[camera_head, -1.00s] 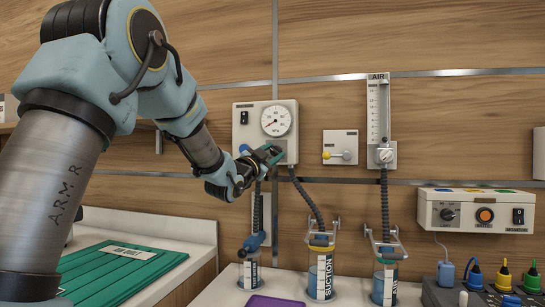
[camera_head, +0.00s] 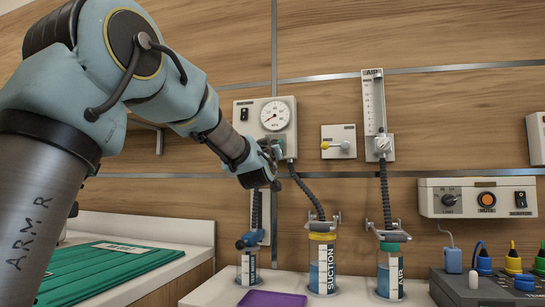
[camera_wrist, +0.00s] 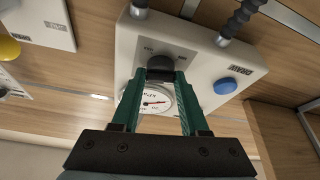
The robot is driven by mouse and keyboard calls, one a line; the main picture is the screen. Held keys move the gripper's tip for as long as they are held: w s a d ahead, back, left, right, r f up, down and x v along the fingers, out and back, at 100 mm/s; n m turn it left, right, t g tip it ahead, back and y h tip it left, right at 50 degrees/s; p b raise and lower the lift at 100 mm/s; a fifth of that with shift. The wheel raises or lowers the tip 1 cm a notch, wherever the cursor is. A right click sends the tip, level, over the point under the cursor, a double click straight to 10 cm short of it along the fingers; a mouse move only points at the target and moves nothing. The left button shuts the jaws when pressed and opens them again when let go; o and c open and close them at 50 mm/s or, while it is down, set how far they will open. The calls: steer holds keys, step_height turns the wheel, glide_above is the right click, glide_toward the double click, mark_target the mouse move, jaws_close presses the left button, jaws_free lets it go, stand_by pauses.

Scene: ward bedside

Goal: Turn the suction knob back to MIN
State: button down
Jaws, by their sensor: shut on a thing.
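The suction unit (camera_head: 245,128) is a pale box on the wood wall with a round dial gauge (camera_head: 275,115). In the wrist view the unit (camera_wrist: 128,45) appears upside down, with the gauge (camera_wrist: 155,103) between my fingers. The black suction knob (camera_wrist: 160,66) sits on its face, between the green fingertips. My gripper (camera_wrist: 160,76) is shut on the knob. In the head view my gripper (camera_head: 272,150) is at the unit's lower edge and hides the knob. The knob's pointer and the MIN mark cannot be read.
A hose runs from the unit to the yellow-topped suction jar (camera_head: 321,263). The air flowmeter (camera_head: 374,110) and a small panel with a yellow-tipped lever (camera_head: 338,142) are to the right. A blue button (camera_wrist: 225,86) is beside the knob. A control box (camera_head: 478,197) is further right.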

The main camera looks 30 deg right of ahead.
steer(key=shift+d+n+t+y, duration=0.15)
steer(key=shift+n+y, duration=0.55)
steer(key=shift+n, duration=0.8)
steer(key=shift+a+n+t+y, duration=0.1)
steer(key=shift+n+t+y, duration=0.15)
steer(key=shift+n+y, duration=0.85)
steer(key=shift+d+n+t+y, duration=0.1)
steer(key=shift+n+t+y, duration=0.15)
steer(key=shift+n, duration=1.65)
steer(key=shift+y, duration=0.25)
steer(key=shift+c, duration=2.1)
jaws_free()
steer(key=b+v, duration=0.2)
steer(key=v, duration=0.9)
